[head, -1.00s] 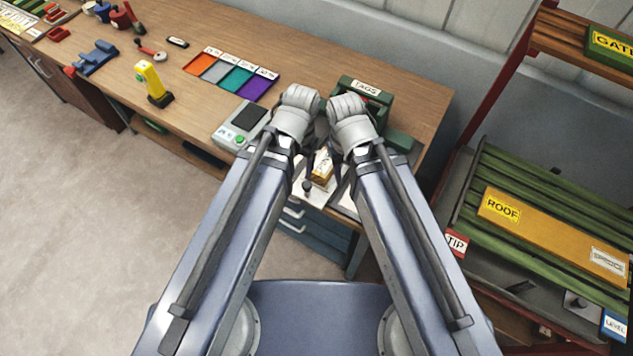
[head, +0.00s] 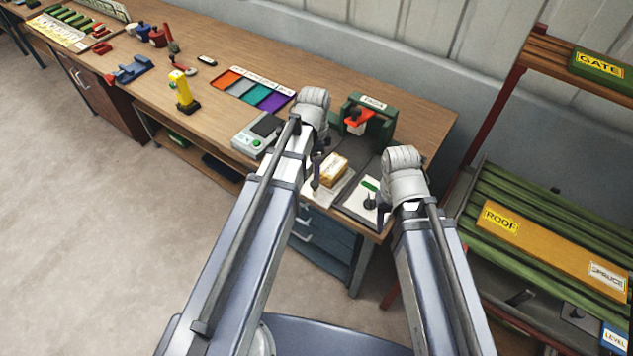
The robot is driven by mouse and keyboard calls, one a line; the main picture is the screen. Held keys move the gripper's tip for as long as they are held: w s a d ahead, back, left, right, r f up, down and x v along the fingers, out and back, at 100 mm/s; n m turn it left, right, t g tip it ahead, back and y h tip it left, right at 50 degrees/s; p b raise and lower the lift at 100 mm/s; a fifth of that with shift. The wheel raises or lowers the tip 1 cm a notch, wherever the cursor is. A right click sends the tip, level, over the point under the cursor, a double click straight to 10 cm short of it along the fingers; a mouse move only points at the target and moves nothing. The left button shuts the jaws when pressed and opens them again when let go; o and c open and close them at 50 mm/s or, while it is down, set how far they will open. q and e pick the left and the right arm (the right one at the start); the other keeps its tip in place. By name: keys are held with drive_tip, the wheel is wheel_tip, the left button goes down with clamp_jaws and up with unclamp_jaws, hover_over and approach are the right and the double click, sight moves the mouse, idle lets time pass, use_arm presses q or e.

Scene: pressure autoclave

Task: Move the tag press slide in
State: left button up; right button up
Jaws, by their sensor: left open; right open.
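The tag press (head: 384,128) is a green frame labelled TAGS, with an orange-red part inside, at the back of the bench. In front of it are two pale plates. The left plate (head: 340,186) bears a tan block (head: 334,169) with a light top. The right plate (head: 356,208) bears a small green strip (head: 369,185) and a dark knob (head: 370,202). I cannot tell which part is the slide. My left gripper (head: 317,168) is open at the left plate's left side, partly hidden by its arm. My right gripper (head: 383,211) is open just right of the dark knob; contact is unclear.
A grey device with a green button (head: 255,143) stands left of my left arm. Behind it lies a coloured tray (head: 240,87). A yellow tool (head: 181,88) stands further left. A rack with a ROOF board (head: 550,245) is at the right, close to my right arm.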

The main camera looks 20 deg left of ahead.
sight(315, 183)
use_arm(q)
wheel_tip(315, 183, down, 8)
drive_tip(key=b, duration=0.7)
drive_tip(key=shift+r, duration=0.25)
drive_tip(key=shift+r, duration=0.1)
clamp_jaws()
idle(0.8)
